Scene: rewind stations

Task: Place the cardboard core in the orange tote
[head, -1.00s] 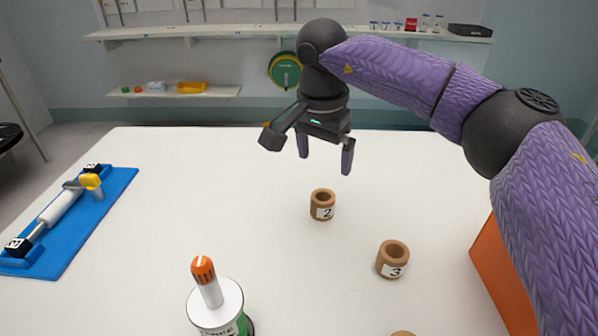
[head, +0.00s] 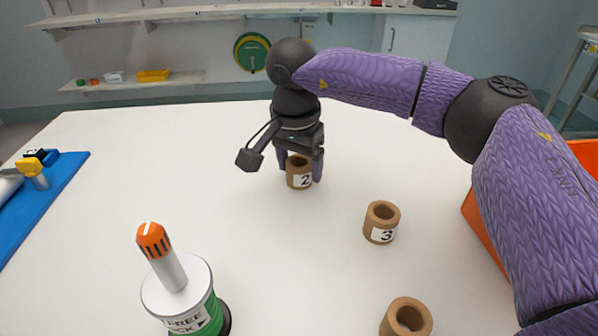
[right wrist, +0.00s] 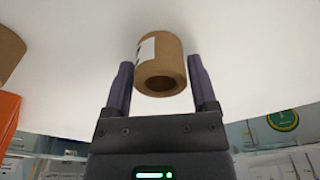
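A brown cardboard core labelled 2 (head: 299,174) stands upright on the white table. My right gripper (head: 300,172) is lowered around it, with one finger on each side. In the right wrist view the core (right wrist: 160,68) sits between the two open fingers (right wrist: 160,85), with a gap visible on each side. A core labelled 3 (head: 381,223) stands to the right, and another core (head: 406,318) is at the bottom edge. The orange tote (head: 480,228) is at the right, partly hidden by my right arm. My left gripper is not in view.
A white and green spool with an orange-tipped post (head: 178,285) stands at the front left. A blue tray (head: 62,190) with a roller and yellow-handled part lies at the left edge. The table middle (head: 200,160) is clear. Shelves line the back wall.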

